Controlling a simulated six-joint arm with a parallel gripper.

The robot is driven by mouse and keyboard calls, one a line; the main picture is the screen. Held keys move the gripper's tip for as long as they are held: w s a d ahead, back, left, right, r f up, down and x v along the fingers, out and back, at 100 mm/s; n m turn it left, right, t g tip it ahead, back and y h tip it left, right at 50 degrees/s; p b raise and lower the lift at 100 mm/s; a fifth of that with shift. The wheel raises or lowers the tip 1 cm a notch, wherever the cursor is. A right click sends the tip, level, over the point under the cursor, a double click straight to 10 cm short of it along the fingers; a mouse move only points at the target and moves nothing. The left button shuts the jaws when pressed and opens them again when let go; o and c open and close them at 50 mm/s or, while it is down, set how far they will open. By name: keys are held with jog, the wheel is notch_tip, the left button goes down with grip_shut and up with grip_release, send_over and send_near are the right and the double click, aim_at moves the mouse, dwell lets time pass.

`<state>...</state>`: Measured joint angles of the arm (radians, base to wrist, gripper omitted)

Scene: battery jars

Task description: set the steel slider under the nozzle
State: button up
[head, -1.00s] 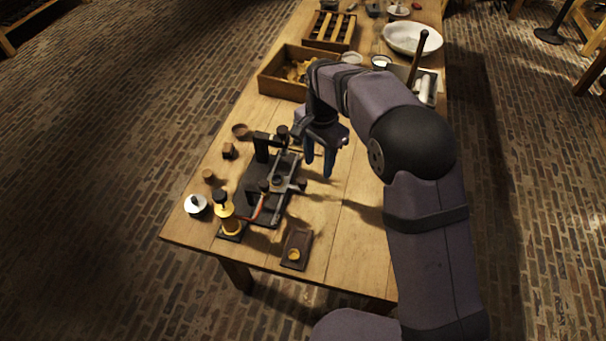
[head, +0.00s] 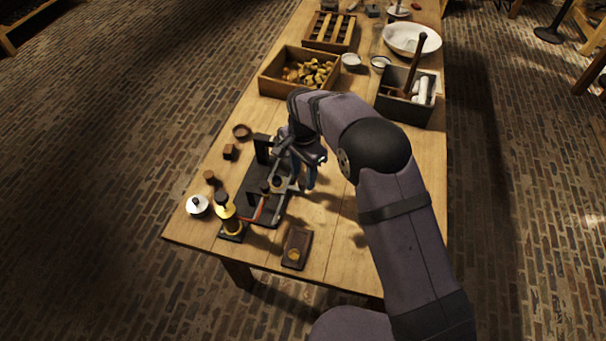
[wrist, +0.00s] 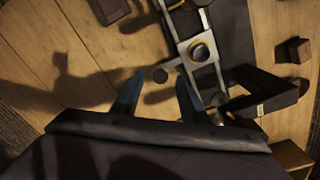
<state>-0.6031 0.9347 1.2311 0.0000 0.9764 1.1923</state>
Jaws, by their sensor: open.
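In the wrist view a steel rail frame (wrist: 207,75) with a round-knobbed slider (wrist: 199,50) on it lies on a dark base, just beyond my gripper (wrist: 158,90). My gripper's two blue fingers are apart with nothing held between them. In the head view my gripper (head: 303,180) is over the right side of the dark apparatus base (head: 254,203) and hides part of the rail. A black upright post and arm (wrist: 265,95) stands beside the rail; I cannot make out the nozzle.
A brass lamp-like piece (head: 229,220), a white lidded pot (head: 198,205) and a small dark tray (head: 297,247) stand at the table's near end. Small brown blocks (head: 230,152) lie left of the apparatus. Open wooden boxes (head: 300,72) are farther back. The table right of the gripper is clear.

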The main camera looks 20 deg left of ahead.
jog(key=shift+f, duration=0.75)
jog(key=shift+c, duration=0.2)
grip_shut()
jog(key=s, duration=0.7)
jog(key=shift+s, duration=0.7)
jog(key=shift+o, duration=0.2)
grip_release()
jog(key=shift+s, duration=0.15)
